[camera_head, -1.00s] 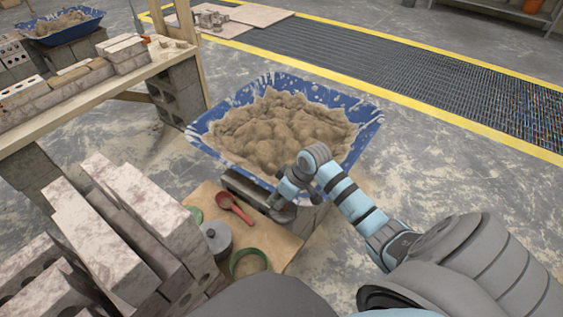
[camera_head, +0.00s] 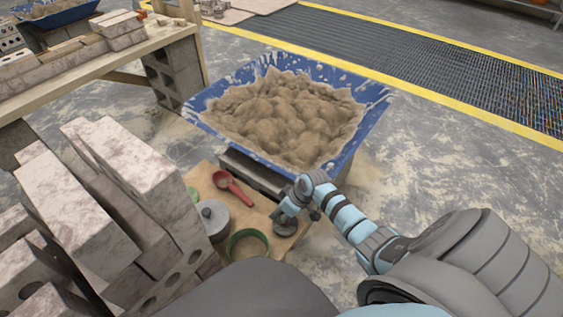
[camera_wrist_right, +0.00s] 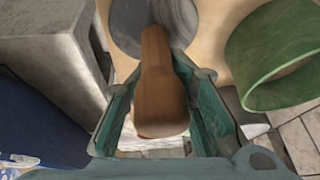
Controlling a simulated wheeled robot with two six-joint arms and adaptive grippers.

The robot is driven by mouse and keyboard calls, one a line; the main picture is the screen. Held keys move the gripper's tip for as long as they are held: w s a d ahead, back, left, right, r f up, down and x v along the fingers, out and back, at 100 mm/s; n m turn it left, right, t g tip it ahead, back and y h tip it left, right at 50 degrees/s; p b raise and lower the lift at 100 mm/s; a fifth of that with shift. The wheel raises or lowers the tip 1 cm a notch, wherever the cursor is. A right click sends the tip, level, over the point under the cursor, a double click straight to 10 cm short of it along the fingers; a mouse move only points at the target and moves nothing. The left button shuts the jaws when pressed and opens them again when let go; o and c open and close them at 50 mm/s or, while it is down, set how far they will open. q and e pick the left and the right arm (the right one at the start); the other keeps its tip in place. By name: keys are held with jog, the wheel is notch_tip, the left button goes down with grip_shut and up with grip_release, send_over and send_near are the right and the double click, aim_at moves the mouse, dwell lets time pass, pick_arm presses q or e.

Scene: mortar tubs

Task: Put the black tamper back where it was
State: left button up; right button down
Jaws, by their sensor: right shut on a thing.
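My right gripper (camera_head: 287,214) is shut on the wooden handle (camera_wrist_right: 160,85) of the tamper. The tamper's round dark plate (camera_head: 287,227) shows just under the fingers in the head view, at the right edge of the tan board (camera_head: 262,206). In the wrist view the plate (camera_wrist_right: 128,22) looks grey, with the handle rising from it between both fingers. I cannot tell whether the plate touches the board. My left gripper is not in view.
A green ring (camera_head: 248,243), a grey lidded pot (camera_head: 213,219) and a red scoop (camera_head: 233,187) lie left of the tamper. A blue tub (camera_head: 361,139) of mortar stands on grey blocks (camera_head: 256,173) behind it. Stacked bricks (camera_head: 120,190) stand at left. Floor at right is clear.

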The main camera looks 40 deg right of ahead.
jog(key=c, duration=1.8)
grip_release()
jog(key=shift+f, duration=0.1)
jog(key=shift+c, duration=0.2)
jog(key=o, duration=0.5)
jog(key=shift+o, duration=0.2)
